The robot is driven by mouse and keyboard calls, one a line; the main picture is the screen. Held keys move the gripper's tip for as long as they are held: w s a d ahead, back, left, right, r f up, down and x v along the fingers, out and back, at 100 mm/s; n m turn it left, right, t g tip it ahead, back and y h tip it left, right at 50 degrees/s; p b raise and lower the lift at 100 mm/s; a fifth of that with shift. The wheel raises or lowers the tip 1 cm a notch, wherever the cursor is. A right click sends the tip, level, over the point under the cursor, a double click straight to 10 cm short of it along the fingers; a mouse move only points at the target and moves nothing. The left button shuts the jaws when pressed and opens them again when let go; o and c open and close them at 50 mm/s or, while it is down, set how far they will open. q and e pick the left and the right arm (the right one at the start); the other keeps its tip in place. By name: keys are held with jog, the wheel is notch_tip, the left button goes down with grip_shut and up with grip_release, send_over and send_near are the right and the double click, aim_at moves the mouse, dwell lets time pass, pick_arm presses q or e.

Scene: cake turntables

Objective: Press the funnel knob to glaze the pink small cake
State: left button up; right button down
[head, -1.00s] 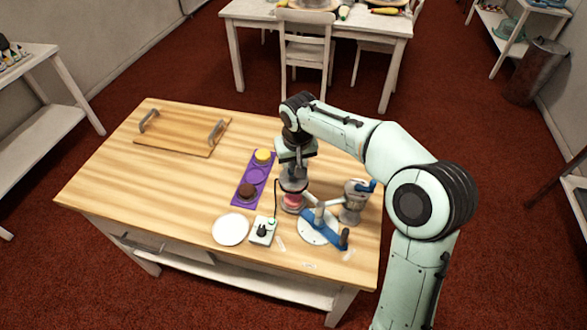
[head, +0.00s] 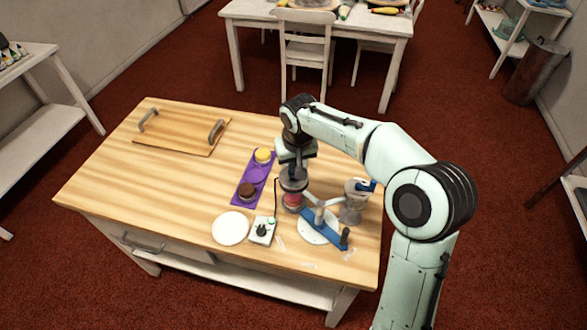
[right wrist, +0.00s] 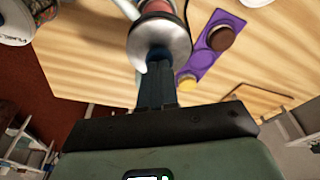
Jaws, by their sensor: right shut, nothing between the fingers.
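The pink small cake (head: 292,202) sits on the table under the funnel (head: 294,182), close to the turntable. Its edge also shows at the top of the right wrist view (right wrist: 160,6). My right gripper (head: 295,165) points down just above the funnel, shut and empty. In the right wrist view its fingertips (right wrist: 155,72) meet the funnel's round top (right wrist: 159,38) in the picture. The knob is hidden there, so I cannot tell whether they touch it. My left gripper is not in view.
A purple tray (head: 257,175) holds a chocolate cake (head: 246,190) and a yellow cake (head: 263,155). A white plate (head: 230,229), a switch box (head: 262,231), a blue-and-white stand (head: 321,228) and a metal jug (head: 353,204) are near the front. A wooden board (head: 180,132) lies back left.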

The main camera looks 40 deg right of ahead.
dwell(0.5)
jog(key=shift+r+p, duration=0.8)
jog(key=shift+r, duration=0.45)
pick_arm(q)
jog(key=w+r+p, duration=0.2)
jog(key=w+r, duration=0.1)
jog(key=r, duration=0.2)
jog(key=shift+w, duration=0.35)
pick_arm(e)
notch_tip(320, 180, up, 4)
jog(key=shift+r, duration=0.15)
